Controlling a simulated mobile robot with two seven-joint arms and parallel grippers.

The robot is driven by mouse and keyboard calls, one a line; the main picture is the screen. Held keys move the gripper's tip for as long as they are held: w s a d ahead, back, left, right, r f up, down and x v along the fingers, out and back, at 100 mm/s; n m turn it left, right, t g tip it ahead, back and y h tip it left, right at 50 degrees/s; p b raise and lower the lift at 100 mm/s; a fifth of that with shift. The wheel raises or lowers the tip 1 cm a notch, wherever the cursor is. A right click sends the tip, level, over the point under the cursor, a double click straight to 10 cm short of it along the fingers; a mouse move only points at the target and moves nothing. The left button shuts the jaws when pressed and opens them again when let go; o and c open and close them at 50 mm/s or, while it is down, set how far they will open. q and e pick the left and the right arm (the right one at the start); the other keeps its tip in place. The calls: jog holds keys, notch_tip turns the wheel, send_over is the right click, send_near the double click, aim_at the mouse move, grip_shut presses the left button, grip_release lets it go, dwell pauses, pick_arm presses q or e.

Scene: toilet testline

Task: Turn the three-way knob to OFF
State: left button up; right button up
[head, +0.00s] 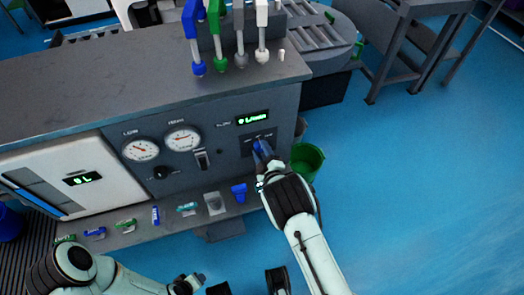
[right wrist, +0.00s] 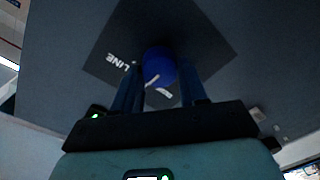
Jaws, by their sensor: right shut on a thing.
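The three-way knob is a round blue knob (right wrist: 159,66) on a dark square plate (right wrist: 112,40) in the right wrist view. A white "LINE" label shows on the plate to its left; other lettering is partly hidden by the knob and fingers. In the head view the knob (head: 262,147) sits on the grey panel, below the green display. My right gripper (head: 263,158) reaches the panel from below and is shut on the knob, one finger on each side of it. My left gripper (head: 190,284) hangs at the bottom edge, away from the panel; its jaws are unclear.
Two round gauges (head: 182,139), a black knob (head: 160,173) and a switch (head: 202,159) lie left on the panel. A ledge (head: 173,227) below holds several small items. A green bucket (head: 308,160) stands to the right. Several coloured taps (head: 217,35) stand on top.

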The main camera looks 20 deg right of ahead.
pick_arm(q)
jog(key=shift+s+d, duration=0.1)
jog(key=shift+s, duration=0.05)
pick_arm(e)
jog(key=shift+n, duration=0.4)
jog(key=o, duration=1.1)
jog(key=shift+c, duration=0.2)
jog(key=shift+s, duration=0.1)
pick_arm(q)
jog(key=shift+g+h, duration=0.4)
jog(key=shift+g, duration=0.2)
jog(key=shift+s+d+r+p, duration=0.35)
jog(key=shift+s+r+p, duration=0.15)
jog(key=shift+s, duration=0.2)
jog(key=shift+s+d+r+p, duration=0.35)
jog(key=shift+s+r+p, duration=0.1)
jog(key=shift+s, duration=0.2)
jog(key=shift+s+d+r+p, duration=0.4)
jog(key=shift+s+r, duration=0.1)
jog(key=shift+s, duration=0.2)
pick_arm(e)
jog(key=s, duration=1.3)
jog(key=shift+s+d+r, duration=0.15)
jog(key=shift+d+r, duration=0.05)
jog(key=shift+d, duration=0.2)
